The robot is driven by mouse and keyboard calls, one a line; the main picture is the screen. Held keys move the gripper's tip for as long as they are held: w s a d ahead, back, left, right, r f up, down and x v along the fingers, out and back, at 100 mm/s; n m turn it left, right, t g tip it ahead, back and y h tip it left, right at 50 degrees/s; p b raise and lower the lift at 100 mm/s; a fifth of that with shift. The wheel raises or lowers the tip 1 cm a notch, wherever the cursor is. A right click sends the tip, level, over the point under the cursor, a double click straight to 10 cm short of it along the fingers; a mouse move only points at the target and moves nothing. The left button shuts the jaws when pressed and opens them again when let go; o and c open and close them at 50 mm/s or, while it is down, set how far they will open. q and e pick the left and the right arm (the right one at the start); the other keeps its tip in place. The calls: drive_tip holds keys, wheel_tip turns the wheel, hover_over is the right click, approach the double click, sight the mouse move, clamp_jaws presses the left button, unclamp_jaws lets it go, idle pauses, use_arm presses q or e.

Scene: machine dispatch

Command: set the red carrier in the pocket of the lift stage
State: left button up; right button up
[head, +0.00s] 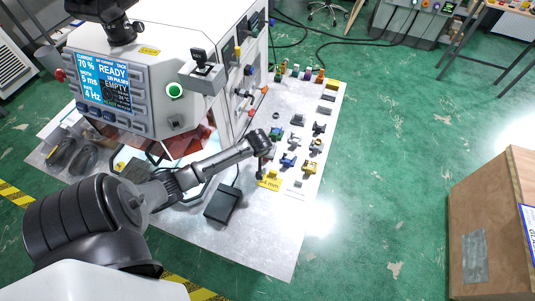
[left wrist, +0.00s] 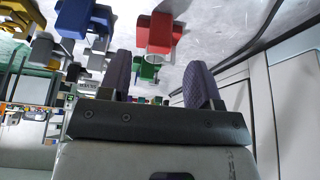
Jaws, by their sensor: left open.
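The red carrier (left wrist: 160,35) shows in the left wrist view, near and roughly between the two finger tips, with a pale clear-looking part at its lower end. My left gripper (left wrist: 160,78) is open, with its dark fingers apart and nothing clearly held. A green piece (left wrist: 147,70) shows just beyond the red one, between the fingers. In the head view my left arm reaches over the bench to the near side of the parts rows, and its wrist (head: 262,143) hides what is under it. I cannot make out the lift stage or its pocket for certain. My right gripper is not in view.
A blue part (head: 288,161) and a yellow part (head: 309,167) stand close to the wrist. The machine (head: 150,70) with a lit screen and a reddish opening (head: 192,142) stands left. A dark box (head: 223,204) lies on the bench (head: 270,240); its front right is clear.

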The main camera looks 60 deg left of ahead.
use_arm(q)
drive_tip(key=shift+b+x, duration=0.55)
drive_tip(key=shift+x, duration=2.05)
drive_tip(key=c, duration=1)
drive_tip(key=shift+r, duration=0.1)
clamp_jaws()
drive_tip(key=shift+r, duration=0.1)
